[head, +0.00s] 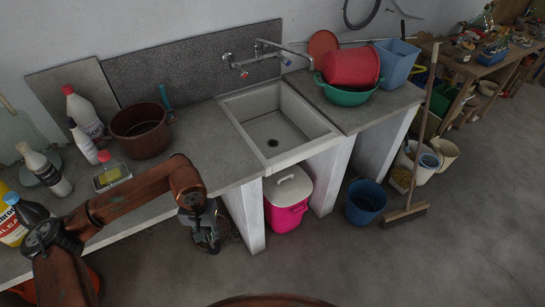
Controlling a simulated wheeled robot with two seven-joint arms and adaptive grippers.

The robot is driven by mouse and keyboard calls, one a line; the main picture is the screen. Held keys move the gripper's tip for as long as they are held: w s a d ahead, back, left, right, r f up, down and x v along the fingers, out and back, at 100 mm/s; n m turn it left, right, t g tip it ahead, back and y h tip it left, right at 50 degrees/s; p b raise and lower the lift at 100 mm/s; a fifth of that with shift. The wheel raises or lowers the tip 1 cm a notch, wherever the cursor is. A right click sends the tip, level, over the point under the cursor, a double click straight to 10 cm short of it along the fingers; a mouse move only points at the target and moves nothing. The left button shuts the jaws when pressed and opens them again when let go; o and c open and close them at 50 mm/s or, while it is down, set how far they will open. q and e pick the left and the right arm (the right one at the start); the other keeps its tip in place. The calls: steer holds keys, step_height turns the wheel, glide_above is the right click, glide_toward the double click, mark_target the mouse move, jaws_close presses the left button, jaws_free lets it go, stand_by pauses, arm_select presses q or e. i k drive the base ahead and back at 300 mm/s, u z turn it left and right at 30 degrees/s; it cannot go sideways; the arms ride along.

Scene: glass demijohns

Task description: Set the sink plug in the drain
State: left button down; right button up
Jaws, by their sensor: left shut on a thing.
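The pale stone sink (238,104) is set in the grey counter, its basin empty. The drain (272,143) is a small dark spot on the basin floor, open to view. My left gripper (211,243) hangs fingers down in front of the counter's front edge, left of and nearer than the sink. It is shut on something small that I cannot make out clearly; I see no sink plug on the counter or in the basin. My right gripper is not in view.
A wall tap (241,66) reaches over the sink's back. A brown pot (140,130) and bottles (84,114) stand left. A red basin (350,68) in a green bowl (345,96) stands right. A pink bin (287,200) and blue bucket (366,201) are below.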

mark_target(276, 142)
steer(key=z, duration=0.9)
steer(key=i, duration=1.55)
steer(key=u, duration=0.3)
steer(key=i, duration=0.95)
steer(key=u, duration=0.6)
